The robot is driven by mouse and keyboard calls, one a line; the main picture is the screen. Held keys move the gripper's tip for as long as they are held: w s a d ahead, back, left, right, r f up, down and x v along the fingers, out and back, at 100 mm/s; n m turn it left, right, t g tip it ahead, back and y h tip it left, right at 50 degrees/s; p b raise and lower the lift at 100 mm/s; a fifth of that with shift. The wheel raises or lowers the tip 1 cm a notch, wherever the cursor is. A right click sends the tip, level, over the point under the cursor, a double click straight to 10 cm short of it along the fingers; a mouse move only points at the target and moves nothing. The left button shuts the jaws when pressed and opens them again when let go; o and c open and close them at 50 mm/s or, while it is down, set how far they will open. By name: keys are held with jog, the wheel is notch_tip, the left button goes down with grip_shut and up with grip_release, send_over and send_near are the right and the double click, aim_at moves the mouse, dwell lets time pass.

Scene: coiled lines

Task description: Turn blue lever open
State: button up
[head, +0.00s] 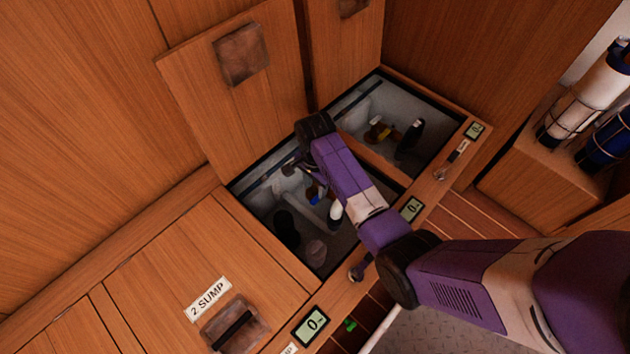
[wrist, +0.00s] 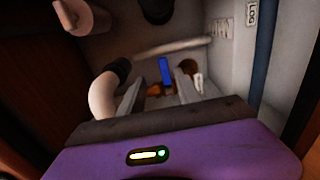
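The blue lever (wrist: 165,70) stands upright in the wrist view, on a brass-coloured valve body (wrist: 155,89) inside a floor compartment. The fingers look empty. I cannot tell how far beyond the fingertips the lever is, and the lower valve is partly hidden.
A pale hose (wrist: 103,92) with a black end lies left of the fingers. A white pipe (wrist: 175,47) crosses behind. The raised hatch lid (head: 235,110) stands behind the opening. The closed sump hatch (head: 200,270) lies left.

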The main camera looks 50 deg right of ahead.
aim_at(315, 200)
jog(key=shift+w+d+f, duration=0.15)
jog(key=shift+w+d, duration=0.05)
jog(key=shift+d, duration=0.05)
jog(key=shift+w+f, duration=0.1)
jog(key=shift+f, duration=0.25)
notch_tip(315, 200, down, 7)
jog(key=b, duration=0.4)
jog(key=shift+d, duration=0.1)
jog(key=shift+r, duration=0.1)
grip_shut()
dwell(0.7)
